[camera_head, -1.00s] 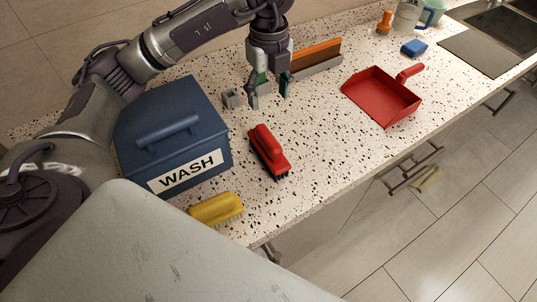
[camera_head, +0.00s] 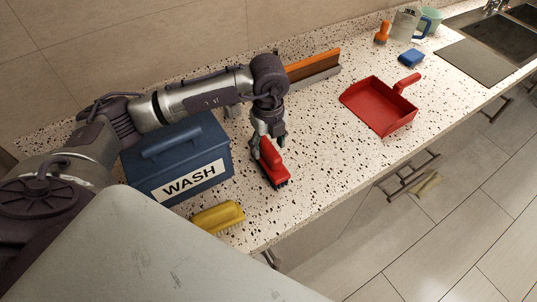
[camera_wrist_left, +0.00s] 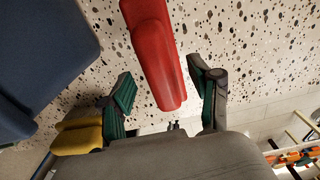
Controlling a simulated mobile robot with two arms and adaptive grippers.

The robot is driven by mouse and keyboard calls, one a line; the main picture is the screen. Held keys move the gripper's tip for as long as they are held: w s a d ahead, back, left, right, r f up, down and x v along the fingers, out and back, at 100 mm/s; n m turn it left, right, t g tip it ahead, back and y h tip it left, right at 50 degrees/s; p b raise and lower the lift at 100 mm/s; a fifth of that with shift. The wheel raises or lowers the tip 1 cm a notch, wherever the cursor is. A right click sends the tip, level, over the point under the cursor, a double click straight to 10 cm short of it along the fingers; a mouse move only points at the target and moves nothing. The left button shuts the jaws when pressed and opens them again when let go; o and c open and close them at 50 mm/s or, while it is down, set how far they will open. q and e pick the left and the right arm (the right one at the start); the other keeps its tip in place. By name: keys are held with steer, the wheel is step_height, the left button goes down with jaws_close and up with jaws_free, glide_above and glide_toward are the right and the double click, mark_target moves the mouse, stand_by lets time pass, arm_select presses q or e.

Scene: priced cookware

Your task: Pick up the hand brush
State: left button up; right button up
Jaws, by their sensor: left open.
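The red hand brush (camera_head: 275,172) with dark bristles lies on the speckled counter, right of the blue WASH box. My left gripper (camera_head: 269,143) is over its far end, pointing down. In the left wrist view the brush's red handle (camera_wrist_left: 155,52) runs between the two green-padded fingers (camera_wrist_left: 163,88), which stand apart on either side of it. A gap shows between the handle and the fingers, so the gripper is open. The gripper hides the brush's far end in the head view. My right gripper is in neither view.
The blue WASH box (camera_head: 178,163) stands close left, and a yellow brush (camera_head: 217,217) lies near the front edge. A red dustpan (camera_head: 379,106) lies right. Counter between brush and dustpan is clear.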

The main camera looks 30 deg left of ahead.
arm_select(q)
steer(key=shift+f, duration=0.7)
jaws_close()
steer(key=shift+r, duration=0.15)
step_height(320, 180, up, 4)
steer(key=p, duration=0.3)
steer(key=shift+w+r, duration=0.1)
steer(key=shift+r, duration=0.05)
steer(key=w+d+r+p, duration=0.2)
steer(key=d+r, duration=0.4)
steer(key=d, duration=0.5)
steer(key=shift+w+d+r+p, duration=0.15)
steer(key=shift+d+r+p, duration=0.1)
steer(key=shift+p, duration=0.3)
